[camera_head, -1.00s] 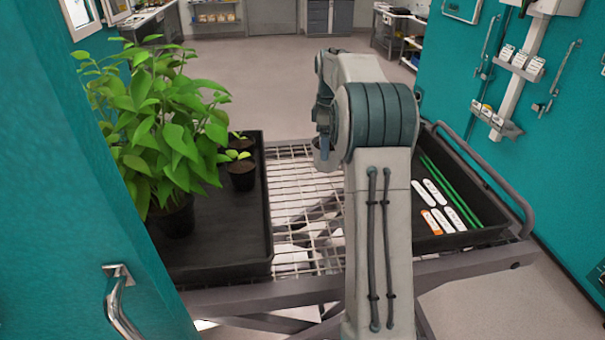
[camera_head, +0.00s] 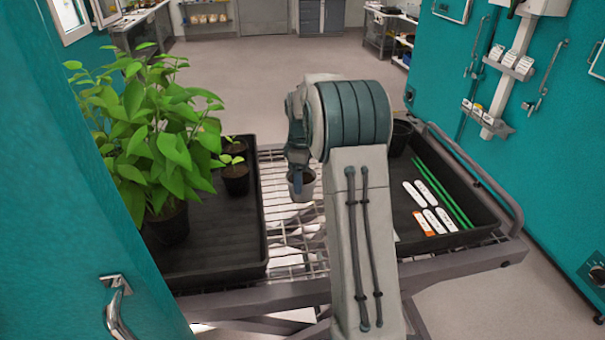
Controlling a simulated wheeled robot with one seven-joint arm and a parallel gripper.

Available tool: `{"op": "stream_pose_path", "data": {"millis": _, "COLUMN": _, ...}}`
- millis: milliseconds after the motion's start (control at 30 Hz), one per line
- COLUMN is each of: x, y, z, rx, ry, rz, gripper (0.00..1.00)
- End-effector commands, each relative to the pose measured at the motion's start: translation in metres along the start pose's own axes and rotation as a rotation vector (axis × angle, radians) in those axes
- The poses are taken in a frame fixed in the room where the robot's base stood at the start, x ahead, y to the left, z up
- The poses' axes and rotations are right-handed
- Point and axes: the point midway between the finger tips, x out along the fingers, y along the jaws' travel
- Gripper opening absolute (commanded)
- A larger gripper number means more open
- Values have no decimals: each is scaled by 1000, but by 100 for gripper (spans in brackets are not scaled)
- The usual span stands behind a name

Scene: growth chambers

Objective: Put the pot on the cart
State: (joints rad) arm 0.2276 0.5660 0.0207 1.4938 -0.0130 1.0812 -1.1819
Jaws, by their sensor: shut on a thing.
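A small grey pot (camera_head: 301,187) hangs at the end of my arm, over the middle of the cart. My gripper (camera_head: 299,172) is shut on it, pointing down; its fingers are small and partly hidden by my arm. The cart (camera_head: 285,240) has a wire mesh top with a grey frame. The pot is over the bare mesh strip between two black trays. I cannot tell whether its base touches the mesh. My forearm hides part of the mesh.
The left black tray (camera_head: 215,262) holds a large leafy plant (camera_head: 150,145) and small potted seedlings (camera_head: 235,178). The right black tray (camera_head: 480,222) holds an empty black pot (camera_head: 401,137), green stakes (camera_head: 443,190) and labels. A teal door (camera_head: 95,230) stands close at left.

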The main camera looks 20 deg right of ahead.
Motion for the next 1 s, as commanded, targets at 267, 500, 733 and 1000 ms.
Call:
{"op": "stream_pose_path", "data": {"millis": 267, "x": 3, "y": 0, "z": 0, "rx": -1, "ry": 0, "rz": 0, "gripper": 99}}
{"op": "stream_pose_path", "data": {"millis": 500, "x": 1, "y": 0, "z": 0, "rx": 0, "ry": 0, "rz": 0, "gripper": 99}}
{"op": "stream_pose_path", "data": {"millis": 733, "x": -26, "y": 1, "z": 0, "rx": 0, "ry": 2, "rz": 6, "gripper": 99}}
{"op": "stream_pose_path", "data": {"millis": 1000, "x": -84, "y": 1, "z": 0, "rx": 0, "ry": 1, "rz": 4, "gripper": 99}}
